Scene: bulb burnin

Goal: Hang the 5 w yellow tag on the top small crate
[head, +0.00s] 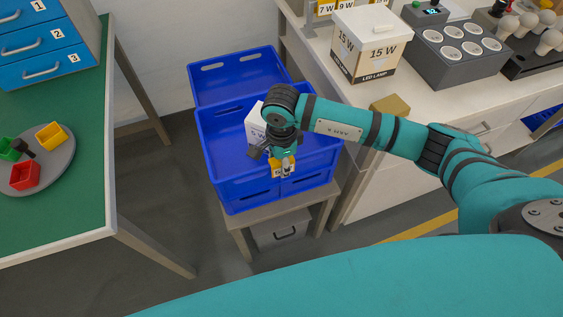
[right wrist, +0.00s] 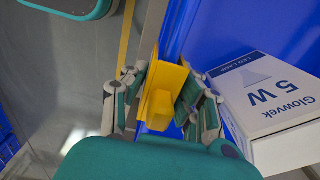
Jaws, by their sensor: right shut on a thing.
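My right gripper (head: 284,168) is shut on the yellow tag (head: 276,170), at the near wall of the top blue crate (head: 236,192). In the right wrist view the yellow tag (right wrist: 164,93) sits between the two fingers of my right gripper (right wrist: 164,98), right beside the blue crate wall (right wrist: 230,24). I cannot tell whether the tag's hook is over the rim. A white 5 W lamp box (head: 254,126) stands inside the crate; it also shows in the right wrist view (right wrist: 268,95). My left gripper is not in view.
The crate stands on a low grey table (head: 240,230). Another blue crate (head: 238,78) is behind it. A bench at the right holds a 15 W box (head: 362,45) and a grey socket block (head: 455,52). A green table (head: 70,120) with a round tray (head: 52,178) is left.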

